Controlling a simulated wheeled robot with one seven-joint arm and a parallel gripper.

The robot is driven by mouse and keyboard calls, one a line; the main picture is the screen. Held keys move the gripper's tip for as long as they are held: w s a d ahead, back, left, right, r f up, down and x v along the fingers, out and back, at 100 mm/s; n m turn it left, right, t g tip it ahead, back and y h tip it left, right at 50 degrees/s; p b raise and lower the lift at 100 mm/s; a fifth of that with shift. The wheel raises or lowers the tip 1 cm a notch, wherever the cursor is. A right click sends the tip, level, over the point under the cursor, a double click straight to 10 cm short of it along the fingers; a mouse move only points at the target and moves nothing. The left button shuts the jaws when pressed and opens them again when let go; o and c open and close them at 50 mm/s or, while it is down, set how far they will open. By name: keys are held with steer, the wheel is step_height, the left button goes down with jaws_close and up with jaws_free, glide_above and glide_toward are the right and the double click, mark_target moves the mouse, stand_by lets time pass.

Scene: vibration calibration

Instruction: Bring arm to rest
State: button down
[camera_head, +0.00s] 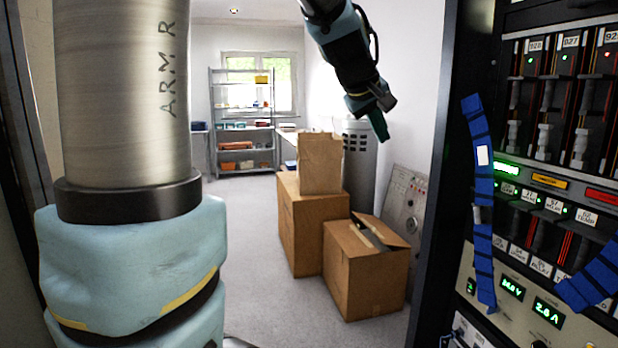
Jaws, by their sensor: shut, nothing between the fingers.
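My gripper (379,124) shows in the head view at upper centre right, at the end of my arm that comes down from the top edge. Its fingers are together and point downward, with nothing between them. It hangs in the air, in the picture above and to the right of the cardboard boxes, and it appears clear of them. A large metal arm link of mine, marked ARM R, fills the left side and hides what is behind it.
An equipment rack (545,190) with blue straps (480,200) stands close at right. A grey panel (403,205) leans behind the boxes. Shelves (244,125) stand far back. Floor left of the boxes is clear.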

steer(key=s+a+f+m+g+y, duration=0.1)
steer(key=s+a+f+g+y, duration=0.3)
steer(key=a+f, duration=0.95)
steer(key=s+a+f+m+g+y, duration=0.1)
steer(key=s+a+f+m, duration=0.1)
steer(key=s+a+f, duration=0.6)
steer(key=s+f, duration=0.4)
steer(key=shift+a, duration=0.35)
